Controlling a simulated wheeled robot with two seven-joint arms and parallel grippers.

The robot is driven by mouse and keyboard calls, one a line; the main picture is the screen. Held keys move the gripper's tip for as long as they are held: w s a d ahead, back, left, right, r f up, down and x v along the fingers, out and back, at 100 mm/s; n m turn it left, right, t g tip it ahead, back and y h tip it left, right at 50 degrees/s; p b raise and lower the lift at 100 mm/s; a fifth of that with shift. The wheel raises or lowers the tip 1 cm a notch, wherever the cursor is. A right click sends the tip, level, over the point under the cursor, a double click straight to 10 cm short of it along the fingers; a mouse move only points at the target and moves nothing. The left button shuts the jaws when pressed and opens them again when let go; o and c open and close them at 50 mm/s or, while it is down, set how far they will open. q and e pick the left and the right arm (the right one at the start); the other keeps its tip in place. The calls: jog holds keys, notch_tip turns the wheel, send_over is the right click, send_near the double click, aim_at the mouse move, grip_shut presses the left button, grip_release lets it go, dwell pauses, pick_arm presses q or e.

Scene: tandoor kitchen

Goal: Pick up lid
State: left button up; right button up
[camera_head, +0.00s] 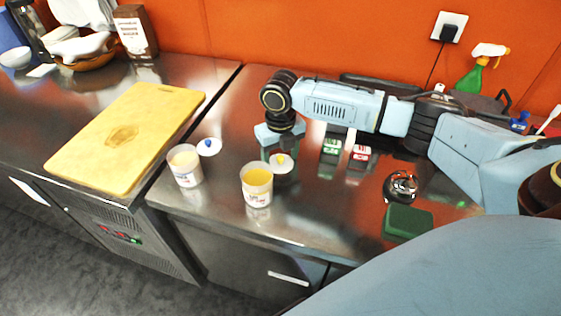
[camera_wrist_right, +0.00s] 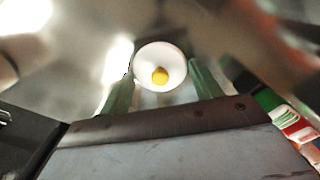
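A white round lid with a yellow knob (camera_head: 283,164) lies on the steel counter beside a white tub with yellow contents (camera_head: 257,188). A second white lid with a blue knob (camera_head: 209,147) lies by another white tub with pale contents (camera_head: 186,169). My right gripper (camera_head: 279,153) points down just behind the yellow-knobbed lid. In the right wrist view, this lid (camera_wrist_right: 160,67) shows between the tips of two green fingers, with the gripper (camera_wrist_right: 160,85) open. I cannot tell whether the fingers touch its rim. My left gripper is out of view.
Green-labelled (camera_head: 331,147) and red-labelled (camera_head: 360,153) small containers stand right of the gripper. A shiny metal object (camera_head: 400,186) and a green block (camera_head: 408,222) lie farther right. A yellow cutting board (camera_head: 130,130) lies on the left counter. The counter's front edge is near the tubs.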

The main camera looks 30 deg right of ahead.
jog(key=c, duration=0.5)
jog(key=shift+c, duration=0.4)
jog(key=shift+r, duration=0.1)
